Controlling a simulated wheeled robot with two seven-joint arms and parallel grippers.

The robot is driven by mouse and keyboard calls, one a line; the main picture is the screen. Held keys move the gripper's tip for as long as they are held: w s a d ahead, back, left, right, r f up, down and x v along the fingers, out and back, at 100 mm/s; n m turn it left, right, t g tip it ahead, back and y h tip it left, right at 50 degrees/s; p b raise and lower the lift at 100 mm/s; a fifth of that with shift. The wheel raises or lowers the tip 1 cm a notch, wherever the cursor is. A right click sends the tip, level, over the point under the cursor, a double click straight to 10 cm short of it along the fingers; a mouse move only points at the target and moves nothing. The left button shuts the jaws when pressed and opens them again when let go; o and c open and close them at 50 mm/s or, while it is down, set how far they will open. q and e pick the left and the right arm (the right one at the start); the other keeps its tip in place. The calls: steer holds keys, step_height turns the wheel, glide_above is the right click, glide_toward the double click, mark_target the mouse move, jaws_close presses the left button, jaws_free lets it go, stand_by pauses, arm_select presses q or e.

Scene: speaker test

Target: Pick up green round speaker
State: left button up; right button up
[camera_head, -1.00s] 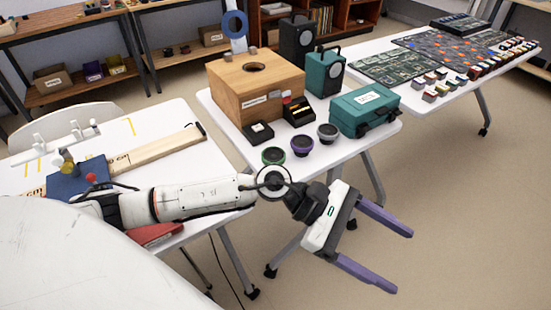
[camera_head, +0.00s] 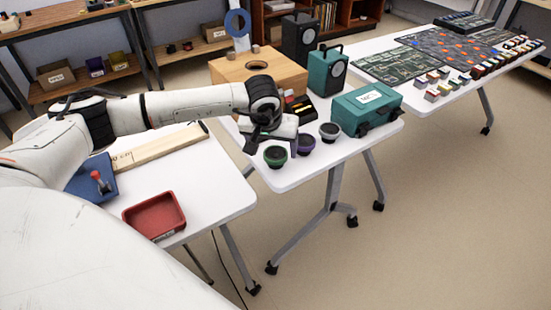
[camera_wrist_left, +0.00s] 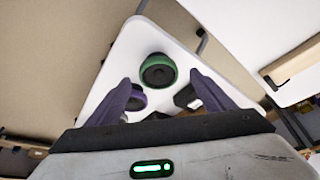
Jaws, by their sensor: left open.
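The green round speaker (camera_head: 275,156) is a dark cone with a green rim near the front corner of the middle white table. In the left wrist view the green speaker (camera_wrist_left: 158,72) lies ahead of the purple fingers, roughly centred between their tips. My left gripper (camera_head: 276,132) is just above and behind it in the head view, its fingers mostly hidden there. In the left wrist view the gripper (camera_wrist_left: 160,82) is open and empty. My right gripper is in neither view.
A purple-rimmed speaker (camera_head: 306,144) sits close beside the green one, near the left-hand finger in the wrist view. A grey speaker (camera_head: 329,132), teal case (camera_head: 367,108), teal speaker box (camera_head: 326,72) and wooden box (camera_head: 230,68) stand behind. A red tray (camera_head: 154,215) is on the left table.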

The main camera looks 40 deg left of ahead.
mark_target(276, 153)
arm_select(q)
steer(key=x, duration=0.5)
steer(key=shift+d, duration=0.1)
steer(key=c, duration=1.3)
steer(key=shift+w+r, duration=0.1)
steer(key=shift+c, duration=0.4)
steer(key=shift+r, duration=0.1)
